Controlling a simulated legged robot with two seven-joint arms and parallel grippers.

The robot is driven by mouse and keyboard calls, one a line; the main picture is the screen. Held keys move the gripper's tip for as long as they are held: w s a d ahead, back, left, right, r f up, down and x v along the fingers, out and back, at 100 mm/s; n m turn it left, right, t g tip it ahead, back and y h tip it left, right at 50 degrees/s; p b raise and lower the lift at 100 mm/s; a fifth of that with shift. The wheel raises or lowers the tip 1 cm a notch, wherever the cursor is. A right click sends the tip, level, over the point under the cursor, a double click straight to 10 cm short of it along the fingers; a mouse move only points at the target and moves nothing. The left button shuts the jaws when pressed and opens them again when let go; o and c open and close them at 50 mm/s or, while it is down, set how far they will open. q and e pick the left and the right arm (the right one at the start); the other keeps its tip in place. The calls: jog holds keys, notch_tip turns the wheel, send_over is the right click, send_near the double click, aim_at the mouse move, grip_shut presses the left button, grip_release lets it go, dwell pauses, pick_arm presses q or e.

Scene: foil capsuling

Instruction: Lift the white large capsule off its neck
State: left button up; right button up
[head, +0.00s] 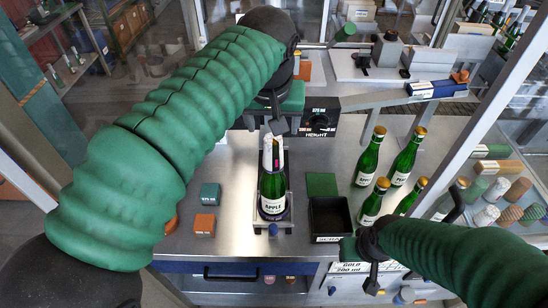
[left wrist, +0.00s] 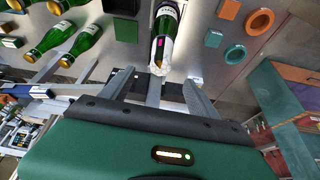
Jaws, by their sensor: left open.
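A green bottle (head: 272,188) with a pale label stands upright in a holder at the middle of the bench. A white large capsule (head: 267,152) sits over its neck. In the left wrist view the bottle (left wrist: 167,20) and the white capsule (left wrist: 162,50) lie just beyond the fingers, with the capsule's end near the gap between them. My left gripper (left wrist: 157,80) is open, and in the head view it is above the bottle, partly hidden by my own wrist. My right gripper (head: 371,272) is at the lower right, away from the bottle; its fingers are unclear.
Several green bottles with gold tops (head: 370,155) stand right of the holder. A black bin (head: 330,218) and a green pad (head: 321,185) lie between. Teal (head: 209,194) and orange (head: 204,225) blocks are at left. A height gauge (head: 320,120) stands behind the bottle.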

aim_at(270, 138)
pick_arm(q)
jog(key=x, duration=0.5)
jog(key=w+x, duration=0.1)
jog(key=x, duration=0.2)
jog(key=shift+w+a+p, duration=0.15)
jog(key=shift+w+p, duration=0.1)
jog(key=shift+p, duration=0.05)
jog(key=shift+a+f, duration=0.2)
jog(key=shift+f, duration=0.05)
jog(key=shift+p+x, duration=0.9)
jog(key=shift+x, duration=1.35)
jog(key=shift+w+d+f, duration=0.1)
jog(key=shift+d+f, duration=0.05)
jog(key=shift+d, duration=0.35)
jog(key=c, duration=0.5)
jog(key=shift+s+a, duration=0.25)
jog(key=shift+a, duration=0.05)
jog(key=c, duration=0.4)
jog(key=shift+w+a, duration=0.1)
jog(key=shift+a, duration=0.05)
pick_arm(e)
jog(key=shift+w+a+r, duration=0.15)
jog(key=shift+w+r, duration=0.1)
jog(key=shift+r, duration=0.35)
jog(key=shift+w+a+r, duration=0.1)
jog(key=shift+w+r, duration=0.1)
jog(key=shift+r, duration=0.35)
